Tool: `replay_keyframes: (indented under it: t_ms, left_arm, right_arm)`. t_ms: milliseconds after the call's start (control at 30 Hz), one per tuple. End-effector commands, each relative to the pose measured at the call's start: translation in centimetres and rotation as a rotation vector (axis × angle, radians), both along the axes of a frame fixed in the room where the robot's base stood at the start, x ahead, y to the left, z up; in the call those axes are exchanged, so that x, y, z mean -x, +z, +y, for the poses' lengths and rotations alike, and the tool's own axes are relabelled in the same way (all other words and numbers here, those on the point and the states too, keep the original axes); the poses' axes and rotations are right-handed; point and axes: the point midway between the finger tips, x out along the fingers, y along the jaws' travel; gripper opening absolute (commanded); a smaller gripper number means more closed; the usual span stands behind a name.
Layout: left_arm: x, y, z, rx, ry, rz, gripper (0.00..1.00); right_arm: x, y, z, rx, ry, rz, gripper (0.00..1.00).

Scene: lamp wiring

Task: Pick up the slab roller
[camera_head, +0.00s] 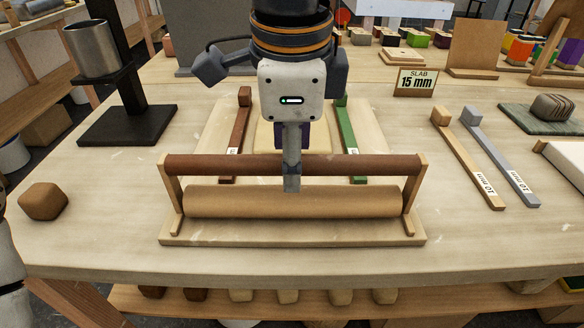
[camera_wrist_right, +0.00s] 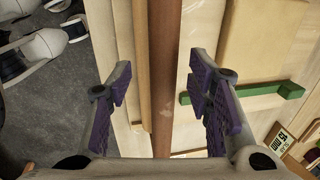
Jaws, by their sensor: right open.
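The slab roller has a red-brown top handle bar (camera_head: 220,164), pale wooden side posts and a tan roller cylinder (camera_head: 240,202). It stands upright on a pale board (camera_head: 300,236) near the table's front. My right gripper (camera_head: 289,168) comes down over the middle of the handle bar, one finger in front of it and the other behind. In the right wrist view the open jaws (camera_wrist_right: 162,95) lie either side of the handle bar (camera_wrist_right: 165,60), with gaps showing on both sides. The cylinder (camera_wrist_right: 142,60) lies to the bar's left there. My left gripper is out of view.
Behind the roller, a brown strip (camera_head: 239,125) and a green strip (camera_head: 347,135) flank a pale slab. Two more strips (camera_head: 470,160) lie at right. A brown block (camera_head: 44,201) sits at left, beside a dark stand (camera_head: 128,122) with a metal cup. A "SLAB 15 mm" sign (camera_head: 416,82) stands behind.

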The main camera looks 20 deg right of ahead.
Motion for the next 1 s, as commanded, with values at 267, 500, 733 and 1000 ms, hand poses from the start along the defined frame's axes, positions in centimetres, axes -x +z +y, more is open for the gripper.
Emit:
replay_keyframes:
  t_ms: [267, 500, 733, 1000]
  left_arm:
    - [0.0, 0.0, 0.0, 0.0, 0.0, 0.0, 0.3]
    - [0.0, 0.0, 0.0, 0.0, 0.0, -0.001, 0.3]
    - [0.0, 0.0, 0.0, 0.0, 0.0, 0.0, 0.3]
    - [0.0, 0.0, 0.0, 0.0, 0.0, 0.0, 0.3]
  right_arm:
    - [-0.8, -3.0, -0.2, -0.001, 0.0, 0.0, 0.46]
    - [-0.8, -2.9, -0.2, -0.001, -0.001, -0.001, 0.24]
    - [-0.8, -2.8, -0.2, -0.001, -0.001, -0.003, 0.0]
    - [-0.9, -2.5, -0.2, -0.001, -0.002, -0.004, 0.0]
